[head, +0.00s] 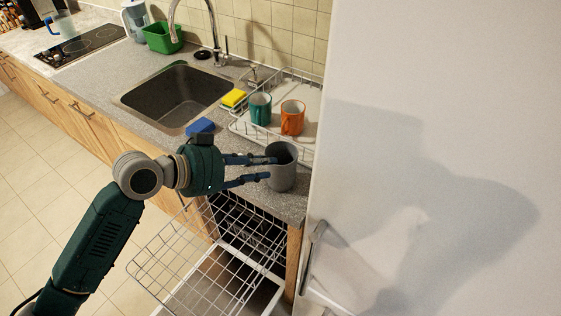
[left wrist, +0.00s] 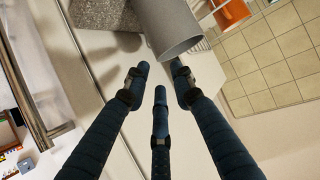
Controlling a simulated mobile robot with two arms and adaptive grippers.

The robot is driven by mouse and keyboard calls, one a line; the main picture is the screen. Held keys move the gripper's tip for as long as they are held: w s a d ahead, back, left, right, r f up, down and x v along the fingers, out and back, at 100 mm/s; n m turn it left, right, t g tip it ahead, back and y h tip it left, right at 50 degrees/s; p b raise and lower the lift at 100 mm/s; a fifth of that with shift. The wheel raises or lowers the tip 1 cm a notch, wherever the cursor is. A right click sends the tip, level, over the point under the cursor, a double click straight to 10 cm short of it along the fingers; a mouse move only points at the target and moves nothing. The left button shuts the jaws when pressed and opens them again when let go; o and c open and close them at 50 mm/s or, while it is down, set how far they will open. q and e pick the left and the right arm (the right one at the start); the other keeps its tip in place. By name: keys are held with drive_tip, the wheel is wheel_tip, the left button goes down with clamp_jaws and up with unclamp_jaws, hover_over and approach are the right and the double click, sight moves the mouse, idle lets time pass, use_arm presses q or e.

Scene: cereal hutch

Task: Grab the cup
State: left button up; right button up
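A grey cup (head: 284,172) stands upright on the counter near its front right corner, close to the white fridge side. In the left wrist view the cup (left wrist: 168,28) shows at the top, just past the fingertips. My left gripper (head: 272,168) reaches in from the left with its fingers spread; in the head view their tips overlap the cup's left side. In the left wrist view the gripper (left wrist: 158,80) is open with nothing between its fingers. One fingertip is very near the cup's rim; I cannot tell if it touches. My right gripper is not in view.
A dish rack (head: 240,126) behind holds a teal mug (head: 260,110) and an orange mug (head: 292,118). The open dishwasher's wire rack (head: 200,255) sticks out below. The fridge (head: 430,60) bounds the right.

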sight(281, 168)
use_arm(q)
drive_tip(key=p+x, duration=0.2)
drive_tip(key=x, duration=0.6)
drive_tip(key=shift+s+d+r, duration=0.1)
drive_tip(key=shift+s, duration=0.05)
drive_tip(key=shift+d, duration=0.1)
clamp_jaws()
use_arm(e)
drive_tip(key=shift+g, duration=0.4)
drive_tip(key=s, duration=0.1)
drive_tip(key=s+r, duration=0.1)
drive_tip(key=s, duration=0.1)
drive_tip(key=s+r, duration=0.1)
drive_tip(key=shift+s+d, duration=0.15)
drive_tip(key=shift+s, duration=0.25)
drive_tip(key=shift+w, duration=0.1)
